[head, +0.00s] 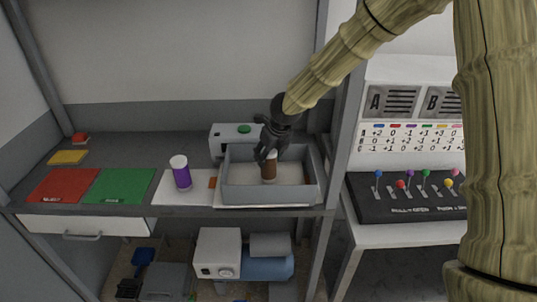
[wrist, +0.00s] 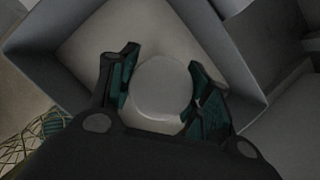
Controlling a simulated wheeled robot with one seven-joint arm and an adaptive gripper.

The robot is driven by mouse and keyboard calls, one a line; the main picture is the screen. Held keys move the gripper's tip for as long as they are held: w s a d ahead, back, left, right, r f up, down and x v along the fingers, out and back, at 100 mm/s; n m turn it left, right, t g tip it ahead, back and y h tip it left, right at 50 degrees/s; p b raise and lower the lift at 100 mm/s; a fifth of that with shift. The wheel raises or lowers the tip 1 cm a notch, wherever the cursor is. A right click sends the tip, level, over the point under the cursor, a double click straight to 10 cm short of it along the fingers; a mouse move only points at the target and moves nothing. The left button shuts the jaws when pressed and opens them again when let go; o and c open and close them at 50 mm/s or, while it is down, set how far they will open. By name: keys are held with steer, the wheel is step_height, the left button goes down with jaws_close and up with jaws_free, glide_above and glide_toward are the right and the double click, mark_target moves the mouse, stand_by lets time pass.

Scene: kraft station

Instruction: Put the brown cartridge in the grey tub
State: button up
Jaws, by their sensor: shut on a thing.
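The brown cartridge (head: 269,168) is upright, with a brown body and a pale lower end, inside the walls of the grey tub (head: 270,194) in the head view. My gripper (head: 267,155) is shut on the cartridge from above. In the wrist view the cartridge's pale round top (wrist: 161,88) sits between the two fingers of my gripper (wrist: 160,92), with the walls of the grey tub (wrist: 215,40) around it. Whether the cartridge's base touches the tub floor I cannot tell.
A purple cartridge with a white cap (head: 182,174) stands left of the tub on a white mat. A red mat (head: 65,186) and a green mat (head: 122,186) lie farther left. A grey box with a green button (head: 240,131) stands behind the tub. A lever panel (head: 410,197) is at right.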

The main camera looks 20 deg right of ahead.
steer(key=o, duration=1.2)
steer(key=shift+c, duration=0.2)
steer(key=shift+r, duration=0.1)
steer(key=shift+r+p, duration=0.4)
steer(key=shift+r, duration=0.25)
steer(key=b+v, duration=0.2)
steer(key=v, duration=0.9)
steer(key=shift+r, duration=0.3)
steer(key=shift+s, duration=0.15)
